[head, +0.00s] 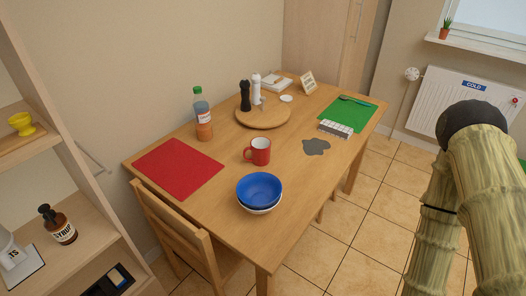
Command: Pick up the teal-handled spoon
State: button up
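A green mat (337,117) lies at the far right end of the wooden table. A thin utensil with a teal-looking part (347,98) lies across the mat's far edge area. It may be the teal-handled spoon, but it is too small to tell its shape or whether more than one utensil is there. My arm shows at the right edge, bent, with its lower parts running out of the picture. My gripper is not in view.
The table (215,205) also holds a blue bowl (259,188), red mug (258,151), red mat (178,168), bottle (203,115), round board (263,118) with shakers, striped block (334,129) and grey patch (316,147). A chair (180,225) stands at the near left side. Tiled floor is clear on the right.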

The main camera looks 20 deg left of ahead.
aim_at(344, 98)
jog(key=z, duration=0.9)
jog(key=k, duration=1.15)
jog(key=z, duration=1)
jog(key=i, duration=2.6)
jog(key=u, duration=0.6)
jog(key=i, duration=1.65)
jog(key=u, duration=1.8)
jog(key=i, duration=0.9)
jog(key=u, duration=1.05)
jog(key=i, duration=0.3)
jog(key=u, duration=0.1)
